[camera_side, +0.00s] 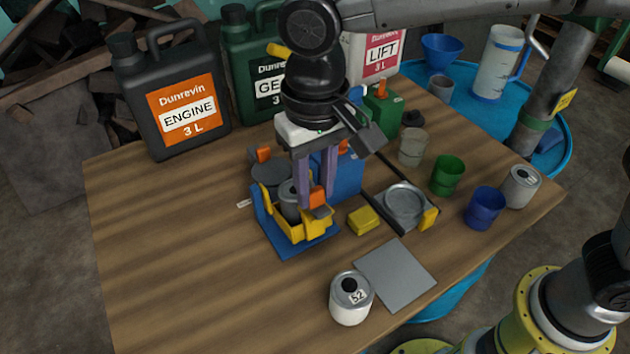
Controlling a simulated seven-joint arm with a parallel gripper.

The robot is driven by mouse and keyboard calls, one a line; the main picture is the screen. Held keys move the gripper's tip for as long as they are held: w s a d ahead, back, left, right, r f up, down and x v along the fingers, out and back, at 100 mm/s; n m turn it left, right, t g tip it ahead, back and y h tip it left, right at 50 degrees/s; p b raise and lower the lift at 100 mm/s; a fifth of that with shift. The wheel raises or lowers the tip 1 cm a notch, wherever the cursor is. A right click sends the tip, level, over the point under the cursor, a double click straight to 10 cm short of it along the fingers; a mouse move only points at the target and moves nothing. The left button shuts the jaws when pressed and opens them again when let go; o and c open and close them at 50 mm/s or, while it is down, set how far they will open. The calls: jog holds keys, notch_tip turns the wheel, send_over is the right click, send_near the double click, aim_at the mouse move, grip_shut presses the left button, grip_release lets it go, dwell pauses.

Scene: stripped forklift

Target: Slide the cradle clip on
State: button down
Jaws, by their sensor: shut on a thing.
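My gripper (316,203) points straight down, its two purple fingers closed on a small orange clip (318,195) with a grey part below it. The clip is at the right front side of a yellow cradle (289,230), which stands on a blue base (278,246). A grey can (288,200) sits inside the cradle, partly hidden by the fingers. I cannot tell whether the clip touches the cradle or is seated on it.
A blue block (345,178) stands close behind the fingers. A yellow block (363,221), round grey dish (405,203), grey plate (397,275) and white can (350,300) lie to the right and front. Large jugs (178,95) line the back. The table's left front is clear.

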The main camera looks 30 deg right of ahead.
jog(key=shift+w+f, duration=0.2)
jog(key=shift+w, duration=0.95)
jog(key=c, duration=0.6)
grip_release()
notch_tip(320, 180, up, 14)
jog(key=shift+f, duration=0.1)
